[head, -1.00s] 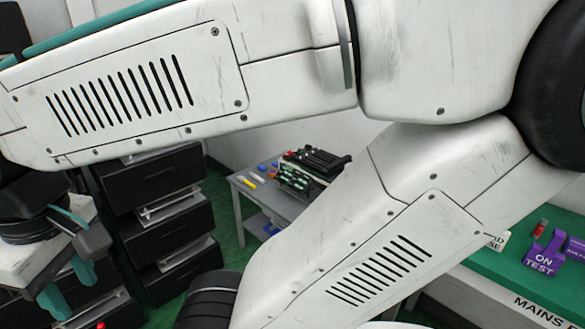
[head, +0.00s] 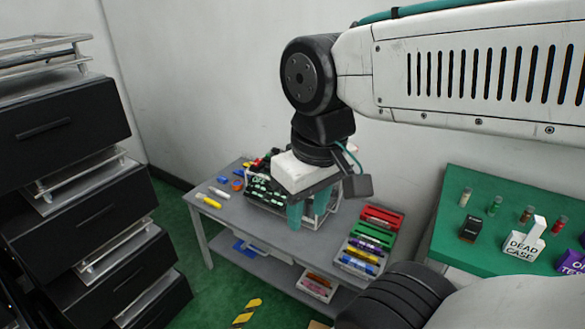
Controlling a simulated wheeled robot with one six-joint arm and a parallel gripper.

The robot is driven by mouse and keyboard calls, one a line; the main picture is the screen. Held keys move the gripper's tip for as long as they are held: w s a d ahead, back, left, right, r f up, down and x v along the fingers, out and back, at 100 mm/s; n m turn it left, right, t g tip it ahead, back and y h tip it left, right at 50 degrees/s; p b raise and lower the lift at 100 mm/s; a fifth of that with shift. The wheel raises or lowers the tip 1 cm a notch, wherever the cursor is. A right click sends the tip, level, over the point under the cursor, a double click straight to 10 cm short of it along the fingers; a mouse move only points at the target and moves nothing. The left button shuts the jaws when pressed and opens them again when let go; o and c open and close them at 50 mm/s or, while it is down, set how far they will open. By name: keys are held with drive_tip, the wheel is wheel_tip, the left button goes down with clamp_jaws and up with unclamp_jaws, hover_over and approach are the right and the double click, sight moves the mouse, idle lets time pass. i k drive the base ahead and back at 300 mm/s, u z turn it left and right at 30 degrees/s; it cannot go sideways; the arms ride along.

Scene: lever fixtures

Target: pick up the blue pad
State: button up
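A small blue piece (head: 222,180) lies on the grey table near its far left edge. It is small in the picture, and I cannot tell for sure that it is the blue pad. My gripper (head: 307,207) has green fingers and points down over the middle of the grey table (head: 240,222). It is to the right of the blue piece and apart from it. The fingers look spread, with nothing seen between them. The gripper hides part of the table and of a rack behind it.
White and yellow sticks and an orange ring (head: 236,185) lie near the blue piece. A rack of dark parts (head: 262,193) stands beside my gripper. Trays of coloured pieces (head: 368,242) are at the table's right. Black drawers (head: 70,125) stand left; a green bench (head: 480,200) is right.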

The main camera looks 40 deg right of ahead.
sight(222, 179)
drive_tip(key=z, duration=0.4)
drive_tip(key=k, duration=0.6)
drive_tip(key=u, duration=0.5)
drive_tip(key=i, duration=1.5)
drive_tip(key=z, duration=0.65)
